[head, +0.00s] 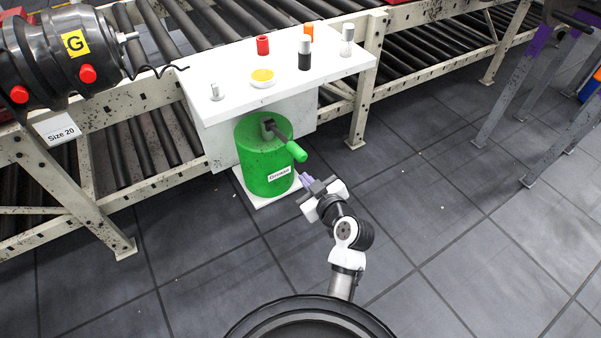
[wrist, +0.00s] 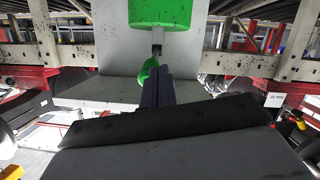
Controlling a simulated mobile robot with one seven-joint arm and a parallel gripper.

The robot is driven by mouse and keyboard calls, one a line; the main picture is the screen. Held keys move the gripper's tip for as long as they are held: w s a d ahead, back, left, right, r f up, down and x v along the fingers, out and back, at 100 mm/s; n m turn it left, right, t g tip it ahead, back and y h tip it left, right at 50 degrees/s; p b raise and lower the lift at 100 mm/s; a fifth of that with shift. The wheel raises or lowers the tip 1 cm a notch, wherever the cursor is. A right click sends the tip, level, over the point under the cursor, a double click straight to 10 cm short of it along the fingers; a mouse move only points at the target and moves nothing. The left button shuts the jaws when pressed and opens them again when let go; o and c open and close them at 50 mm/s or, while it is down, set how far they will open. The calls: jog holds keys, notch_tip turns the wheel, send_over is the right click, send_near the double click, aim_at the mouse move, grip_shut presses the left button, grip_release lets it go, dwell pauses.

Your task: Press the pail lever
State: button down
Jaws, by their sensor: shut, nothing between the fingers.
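The green pail (head: 262,165), labelled "Grease", stands on a white base under the edge of the white table. Its lever has a dark arm rising from the lid and a green handle (head: 296,151) sticking out to the right and forward. My gripper (head: 304,178) is shut and empty, just in front of and below the handle. In the wrist view, which looks upside down, part of the pail (wrist: 165,10) shows at the top. There the handle (wrist: 148,72) is partly hidden behind my shut fingers (wrist: 158,72). I cannot tell whether they touch.
The white table (head: 330,70) carries a red cylinder (head: 263,45), a yellow-topped disc (head: 262,77) and several other small parts. A roller conveyor (head: 180,30) runs behind it. A black housing (head: 65,60) marked G lies at the left. The grey floor (head: 430,220) to the right is clear.

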jog(key=v, duration=0.2)
jog(key=f+v, duration=0.1)
jog(key=v, duration=0.1)
jog(key=shift+s+d+b, duration=0.25)
jog(key=shift+s+b, duration=0.05)
jog(key=shift+s, duration=0.1)
jog(key=shift+r, duration=0.1)
dwell(0.3)
